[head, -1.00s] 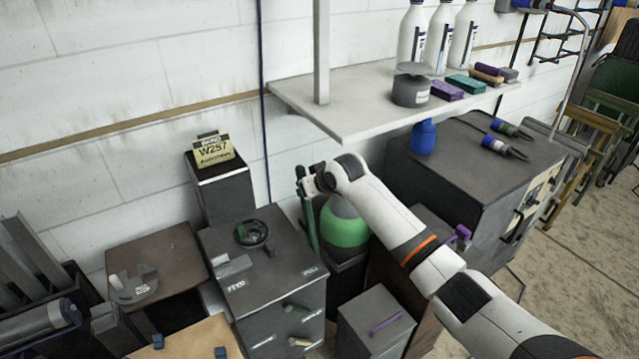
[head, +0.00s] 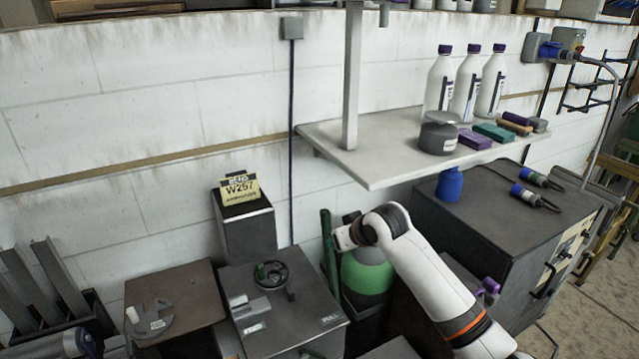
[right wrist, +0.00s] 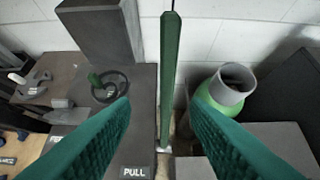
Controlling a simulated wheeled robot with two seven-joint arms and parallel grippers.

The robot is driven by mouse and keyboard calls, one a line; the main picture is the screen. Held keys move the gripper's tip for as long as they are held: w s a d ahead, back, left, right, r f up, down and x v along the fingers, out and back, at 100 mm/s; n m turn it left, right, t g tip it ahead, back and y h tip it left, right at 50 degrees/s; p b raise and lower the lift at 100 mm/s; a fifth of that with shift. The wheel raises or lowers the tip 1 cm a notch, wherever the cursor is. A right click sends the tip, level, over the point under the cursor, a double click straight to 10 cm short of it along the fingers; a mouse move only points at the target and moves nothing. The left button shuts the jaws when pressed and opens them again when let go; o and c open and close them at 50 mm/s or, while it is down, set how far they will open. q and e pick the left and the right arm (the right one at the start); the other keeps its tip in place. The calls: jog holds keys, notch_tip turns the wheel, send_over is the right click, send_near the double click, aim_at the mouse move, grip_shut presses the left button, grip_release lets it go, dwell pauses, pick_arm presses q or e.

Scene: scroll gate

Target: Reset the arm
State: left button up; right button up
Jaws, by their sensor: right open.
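My right arm reaches in from the lower right of the head view, and its gripper (head: 338,238) is near the green gas cylinder (head: 366,275). In the right wrist view, two green textured fingers (right wrist: 160,118) stand wide apart with nothing between them touching. A green upright bar (right wrist: 169,80) shows beyond the gap, and it also shows in the head view (head: 327,250). The grey cabinet marked PULL (head: 290,312) with a dark handwheel (head: 272,274) is left of the gripper. My left gripper does not show.
A white shelf (head: 370,160) with bottles, a grey canister and colored blocks juts out above the arm. A dark cabinet (head: 490,225) stands at the right. A dark pedestal with a yellow W257 sign (head: 240,188) stands at the left. A brown stand (head: 190,283) holds a grey disc.

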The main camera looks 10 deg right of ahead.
jog(key=s+f+g, duration=0.1)
jog(key=s+f, duration=0.6)
jog(key=s, duration=0.3)
jog(key=s+f+g, duration=0.1)
jog(key=s+f, duration=0.5)
jog(key=s, duration=0.3)
jog(key=s+d+f+m+g+h, duration=0.1)
jog(key=s+d, duration=0.3)
jog(key=s, duration=0.7)
jog(key=s+d+f+m+g+h, duration=0.15)
jog(key=s+d, duration=0.25)
jog(key=s, duration=0.8)
notch_tip(320, 180, down, 26)
jog(key=s+g, duration=0.1)
jog(key=g, duration=0.1)
jog(key=s+d+f, duration=0.2)
jog(key=s+f, duration=1.4)
jog(key=shift+s+d+n+g+h, duration=0.25)
jog(key=shift+s+n+g+h, duration=0.1)
jog(key=shift+g, duration=0.1)
